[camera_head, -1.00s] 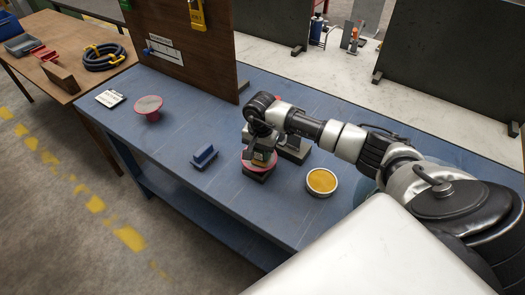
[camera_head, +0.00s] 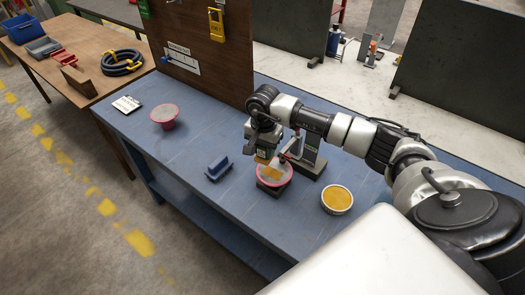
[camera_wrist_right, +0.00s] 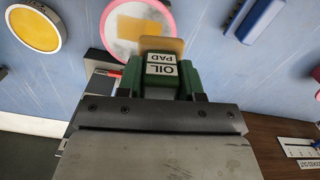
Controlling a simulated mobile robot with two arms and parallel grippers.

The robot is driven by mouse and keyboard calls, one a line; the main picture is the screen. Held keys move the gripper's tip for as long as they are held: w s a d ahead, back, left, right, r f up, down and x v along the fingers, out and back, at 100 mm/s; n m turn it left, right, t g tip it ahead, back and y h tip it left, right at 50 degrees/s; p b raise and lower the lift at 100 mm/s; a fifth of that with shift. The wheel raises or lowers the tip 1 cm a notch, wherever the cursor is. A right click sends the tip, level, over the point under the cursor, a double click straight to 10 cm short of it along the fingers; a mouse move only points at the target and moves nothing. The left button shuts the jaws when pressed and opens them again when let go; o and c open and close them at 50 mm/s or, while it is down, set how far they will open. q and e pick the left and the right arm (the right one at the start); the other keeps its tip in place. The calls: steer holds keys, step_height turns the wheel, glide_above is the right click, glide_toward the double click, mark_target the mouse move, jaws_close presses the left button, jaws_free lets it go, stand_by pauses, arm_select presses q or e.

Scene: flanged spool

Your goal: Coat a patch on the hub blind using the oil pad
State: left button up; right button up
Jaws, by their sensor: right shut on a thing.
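The flanged spool (camera_head: 283,178) has a pink-red rim and a pale face, and rests on a dark block. An amber patch (camera_head: 271,173) shows on its face. The spool's pink rim (camera_wrist_right: 105,30) and a faint amber area also show in the right wrist view. My right gripper (camera_head: 264,153) is shut on the green oil pad (camera_wrist_right: 162,68), labelled OIL PAD, with a tan pad face. It is just behind and above the spool's face; contact is unclear. My left gripper is not in view.
A round tin with yellow content (camera_head: 337,199) stands right of the spool. A dark stand (camera_head: 310,158) is behind it. A blue block (camera_head: 217,169) and another red-rimmed spool (camera_head: 163,114) are to the left. A brown board (camera_head: 205,50) rises behind. The blue table's front left is clear.

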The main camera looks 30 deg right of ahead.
steer(key=shift+w+r+p, duration=0.2)
steer(key=shift+r+p, duration=0.1)
steer(key=shift+r, duration=0.3)
steer(key=shift+w+r+p, duration=0.15)
steer(key=shift+r+p, duration=0.1)
steer(key=shift+r, duration=0.35)
steer(key=shift+s+r, duration=0.2)
steer(key=shift+r, duration=0.2)
steer(key=shift+w, duration=0.1)
